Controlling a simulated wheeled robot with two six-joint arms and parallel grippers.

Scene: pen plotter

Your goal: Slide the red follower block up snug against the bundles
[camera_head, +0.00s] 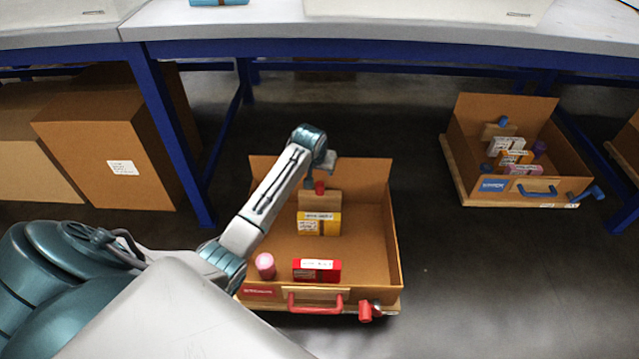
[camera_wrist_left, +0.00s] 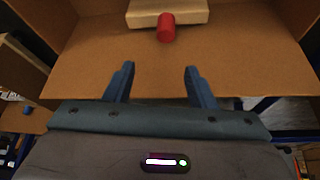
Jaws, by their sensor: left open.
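The follower block (camera_head: 314,199) is a plain wooden block with a red knob (camera_head: 319,187), standing near the back wall of the open brown box in the head view. The block (camera_wrist_left: 185,18) and its knob (camera_wrist_left: 166,28) also show at the top of the left wrist view. A yellow bundle (camera_head: 319,224) stands just in front of it; I cannot tell whether they touch. A red bundle (camera_head: 317,271) stands near the box's front, with bare floor between the two. My left gripper (camera_head: 321,176) is open and empty by the knob, apart from it in the wrist view (camera_wrist_left: 158,84).
The box (camera_head: 391,240) has a red handle (camera_head: 316,303) and a red knob at its front. A pink cylinder (camera_head: 265,264) stands left of the red bundle. A second box with a blue handle (camera_head: 537,191) sits at the right. A blue-framed table (camera_head: 400,50) stands behind.

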